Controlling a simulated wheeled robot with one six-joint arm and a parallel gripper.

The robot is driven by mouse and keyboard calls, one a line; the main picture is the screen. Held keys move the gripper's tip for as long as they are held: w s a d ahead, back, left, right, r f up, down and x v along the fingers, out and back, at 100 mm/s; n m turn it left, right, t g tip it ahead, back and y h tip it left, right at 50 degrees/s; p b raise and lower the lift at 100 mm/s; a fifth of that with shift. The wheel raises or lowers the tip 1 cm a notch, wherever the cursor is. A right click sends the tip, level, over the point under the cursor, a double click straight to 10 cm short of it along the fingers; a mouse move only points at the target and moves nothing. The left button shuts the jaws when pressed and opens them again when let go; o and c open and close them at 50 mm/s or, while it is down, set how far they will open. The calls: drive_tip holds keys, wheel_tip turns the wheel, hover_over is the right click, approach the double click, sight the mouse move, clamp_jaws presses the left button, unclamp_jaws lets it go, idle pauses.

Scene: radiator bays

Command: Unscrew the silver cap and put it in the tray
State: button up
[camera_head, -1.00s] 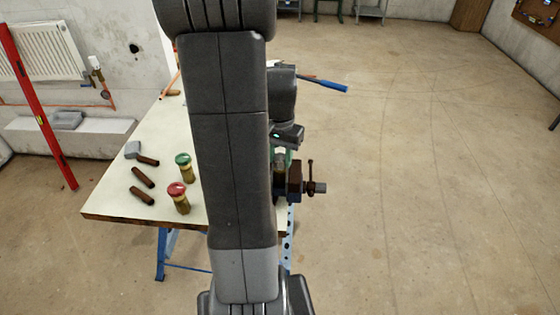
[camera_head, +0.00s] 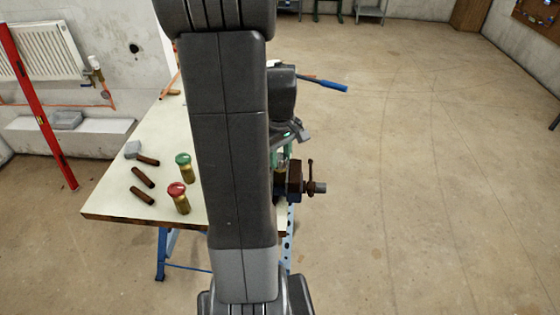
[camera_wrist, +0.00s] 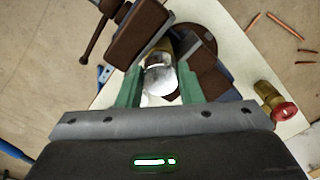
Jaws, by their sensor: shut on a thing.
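The silver cap (camera_wrist: 160,78) sits between the green fingers of my gripper (camera_wrist: 161,91) in the wrist view. The fingers are shut on it from both sides. The cap is on a brass-coloured body (camera_wrist: 158,52), partly hidden, between the jaws of a dark brown vise (camera_wrist: 138,32). In the head view my gripper (camera_head: 282,157) is beside the vise (camera_head: 294,180) at the table's right edge, and my arm hides the cap. I cannot make out a tray in either view.
A green-topped brass fitting (camera_head: 184,167) and a red-topped one (camera_head: 178,198) stand on the table (camera_head: 120,200). Floor to the right is clear.

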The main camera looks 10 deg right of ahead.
sight(280, 157)
drive_tip(key=n, duration=0.3)
drive_tip(key=shift+n, duration=0.3)
drive_tip(key=shift+r+p, duration=1.75)
drive_tip(key=shift+r, duration=0.75)
